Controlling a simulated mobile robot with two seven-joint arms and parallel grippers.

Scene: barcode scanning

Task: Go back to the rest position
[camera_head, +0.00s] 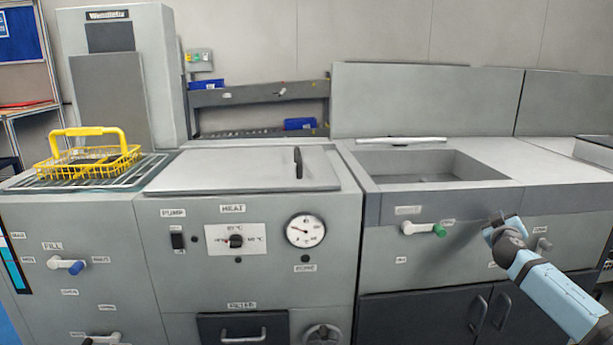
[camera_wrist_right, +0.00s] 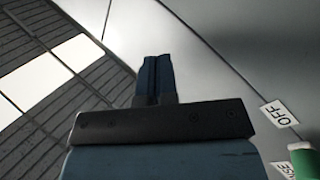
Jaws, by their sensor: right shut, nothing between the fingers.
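My right gripper (camera_head: 497,222) is in front of the grey machine's right-hand panel in the head view, below the sink basin (camera_head: 430,166). In the right wrist view the right gripper's two blue fingers (camera_wrist_right: 154,78) are pressed together with nothing between them. A white handle with a green end (camera_head: 422,229) is on the panel to the left of the gripper. Its green end also shows at the lower right of the wrist view (camera_wrist_right: 303,160), beside an OFF label (camera_wrist_right: 280,113). My left gripper is not in view.
A yellow basket (camera_head: 88,152) stands on a wire rack at the left. A closed grey lid with a black handle (camera_head: 298,162) covers the middle section. Dark cabinet doors (camera_head: 450,315) are below the right panel. A blue-and-white handle (camera_head: 67,265) is at the left.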

